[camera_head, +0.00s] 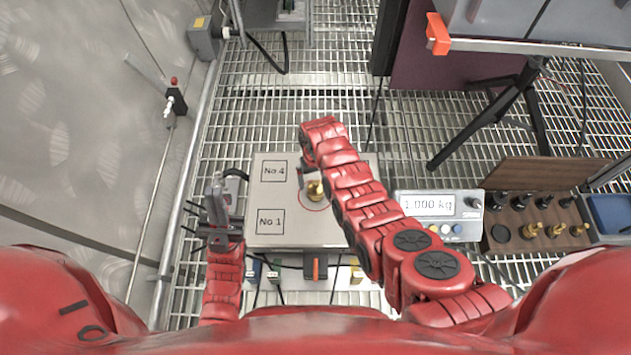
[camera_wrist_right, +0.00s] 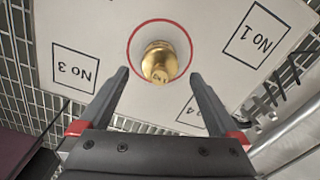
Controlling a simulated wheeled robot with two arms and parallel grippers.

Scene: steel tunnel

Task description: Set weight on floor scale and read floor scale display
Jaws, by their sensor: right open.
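The floor scale (camera_head: 325,230) has a pale square plate with numbered corner boxes and a red circle. A brass weight (camera_head: 315,190) stands on it inside the circle; it also shows in the right wrist view (camera_wrist_right: 160,60). The scale display (camera_head: 430,205) reads 1.000 kg. My right gripper (camera_wrist_right: 159,74) is open, its fingertips apart on either side of the weight's near part with visible gaps. In the head view my right arm hides most of this gripper and part of the plate. My left gripper (camera_head: 218,195) is left of the plate; its finger gap is unclear.
A wooden weight holder (camera_head: 530,215) with several brass and black weights stands right of the display. A blue tray (camera_head: 610,212) is beside it. A black tripod leg (camera_head: 475,125) and a grey case (camera_head: 550,15) are at the back right. Metal grating surrounds the scale.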

